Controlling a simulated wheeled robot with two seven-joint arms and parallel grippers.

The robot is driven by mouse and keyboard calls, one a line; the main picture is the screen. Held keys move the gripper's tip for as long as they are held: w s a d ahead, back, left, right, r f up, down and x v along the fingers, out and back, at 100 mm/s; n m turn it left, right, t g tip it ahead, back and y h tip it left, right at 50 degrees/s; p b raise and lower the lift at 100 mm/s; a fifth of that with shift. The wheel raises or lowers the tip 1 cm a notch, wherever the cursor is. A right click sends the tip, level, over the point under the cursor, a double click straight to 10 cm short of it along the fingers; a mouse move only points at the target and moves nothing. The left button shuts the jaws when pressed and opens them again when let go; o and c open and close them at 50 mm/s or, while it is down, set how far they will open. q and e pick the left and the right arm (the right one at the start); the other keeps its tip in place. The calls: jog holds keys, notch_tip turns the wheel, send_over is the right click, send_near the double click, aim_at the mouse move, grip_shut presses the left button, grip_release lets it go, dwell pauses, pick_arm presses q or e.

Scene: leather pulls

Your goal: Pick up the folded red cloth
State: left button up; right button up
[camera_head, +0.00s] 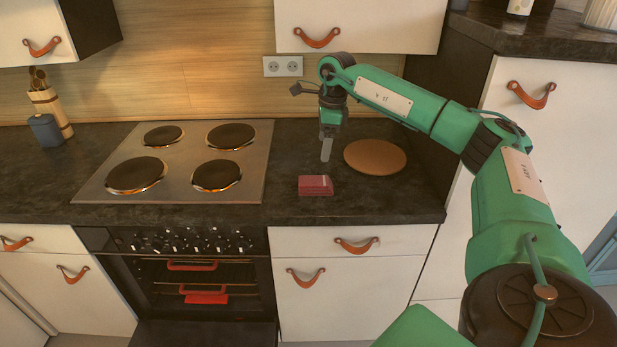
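The folded red cloth (315,186) lies flat on the dark countertop (285,150), just right of the hob. My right gripper (326,150) points down above and slightly behind the cloth, apart from it. Its fingers show as one narrow grey shape from this side, so I cannot make out a gap between them. Nothing visible hangs from it. My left gripper is not in view.
A round brown board (375,157) lies right of the cloth. The hob (180,163) with its dark plates is to the left. A utensil holder (47,107) and a blue-grey container (46,130) stand at far left. The oven (200,290) below appears open.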

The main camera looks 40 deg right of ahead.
jog(key=p, duration=0.1)
send_over(316, 180)
jog(key=s, duration=0.1)
jog(key=f, duration=0.8)
jog(key=shift+s+d, duration=0.15)
jog(key=shift+d, duration=0.05)
jog(key=shift+a+f+p, duration=0.1)
jog(key=shift+f+p, duration=0.2)
jog(key=shift+f, duration=0.15)
jog(key=f, duration=0.2)
jog(key=w+f+p, duration=0.1)
jog(key=f, duration=0.1)
jog(key=shift+a+f, duration=0.1)
jog(key=shift+c, duration=0.7)
jog(key=c, duration=0.7)
jog(key=shift+c, duration=1.1)
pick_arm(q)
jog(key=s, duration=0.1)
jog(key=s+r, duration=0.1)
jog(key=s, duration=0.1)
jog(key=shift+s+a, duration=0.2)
